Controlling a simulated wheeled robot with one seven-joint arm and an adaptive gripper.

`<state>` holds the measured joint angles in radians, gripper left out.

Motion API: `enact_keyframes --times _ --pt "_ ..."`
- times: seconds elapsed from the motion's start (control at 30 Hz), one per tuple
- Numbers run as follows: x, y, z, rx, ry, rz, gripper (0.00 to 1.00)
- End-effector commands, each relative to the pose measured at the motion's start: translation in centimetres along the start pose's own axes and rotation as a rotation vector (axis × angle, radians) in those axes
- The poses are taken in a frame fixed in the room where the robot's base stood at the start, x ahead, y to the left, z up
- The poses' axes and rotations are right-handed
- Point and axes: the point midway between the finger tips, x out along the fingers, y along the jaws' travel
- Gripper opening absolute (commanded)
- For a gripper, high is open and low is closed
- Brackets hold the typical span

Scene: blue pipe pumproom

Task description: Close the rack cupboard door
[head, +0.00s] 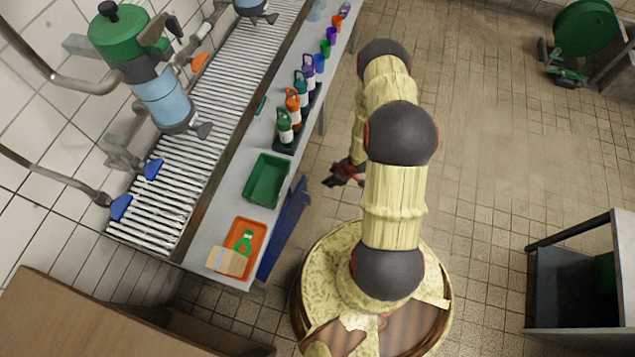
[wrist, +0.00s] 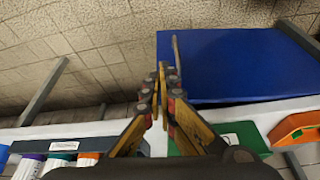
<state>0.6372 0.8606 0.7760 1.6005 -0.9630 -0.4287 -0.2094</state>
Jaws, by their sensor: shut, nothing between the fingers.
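The blue cupboard door (head: 287,228) hangs below the front edge of the steel bench, near its front end, and seems to stand out from it at a slight angle. In the wrist view the blue door (wrist: 240,62) fills the upper right, with a thin grey handle bar (wrist: 177,50) along its left edge. My gripper (head: 340,178) is to the right of the door's far end in the head view. In the wrist view my gripper (wrist: 163,72) is shut and empty, its tips beside the handle; I cannot tell whether they touch it.
The bench top (head: 213,222) holds a green tray (head: 265,181), an orange tray (head: 261,228) and several coloured bottles (head: 293,104). A dark open cart (head: 575,285) stands at right and a green hose reel (head: 585,28) at far right. The tiled floor between is clear.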

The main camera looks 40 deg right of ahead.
Motion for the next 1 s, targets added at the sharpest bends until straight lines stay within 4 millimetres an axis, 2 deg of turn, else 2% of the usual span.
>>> enact_keyframes --times 0.57,0.6,0.7,1.0 --pt "10.5 -0.1 0.2 -0.005 -0.001 -0.001 0.00" --pt "10.4 0.1 -0.9 -0.009 0.001 0.001 0.00" --pt "10.8 0.0 -2.2 -0.008 0.001 0.000 0.00" --pt "11.2 -0.1 -3.6 -0.003 -0.002 -0.001 0.00"
